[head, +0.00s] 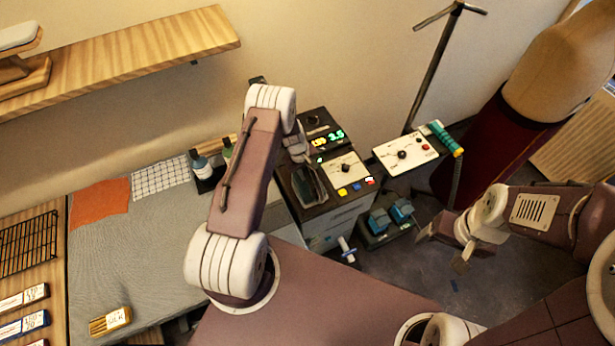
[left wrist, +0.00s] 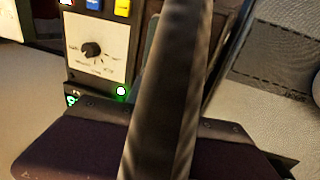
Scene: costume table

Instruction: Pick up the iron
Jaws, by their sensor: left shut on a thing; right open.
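The iron (head: 309,187) is a dark, narrow-ended shape on top of the control station (head: 337,212), just below my left gripper (head: 303,163). The left gripper is shut on the iron, though its fingertips are mostly hidden in the head view. In the left wrist view a dark, blurred bar, which looks like the iron's handle (left wrist: 165,95), runs up the middle. I cannot tell whether the iron touches the station. My right gripper (head: 443,250) is open and empty over the floor at the right.
The station has a dial panel and coloured buttons. Bottles (head: 200,165) stand left of my left arm on the grey ironing surface (head: 140,250). A white-topped panel (head: 405,153), a stand pole (head: 435,65), blue pedals (head: 380,220) and a dress form (head: 560,70) are to the right. A wooden shelf (head: 140,50) juts from the wall.

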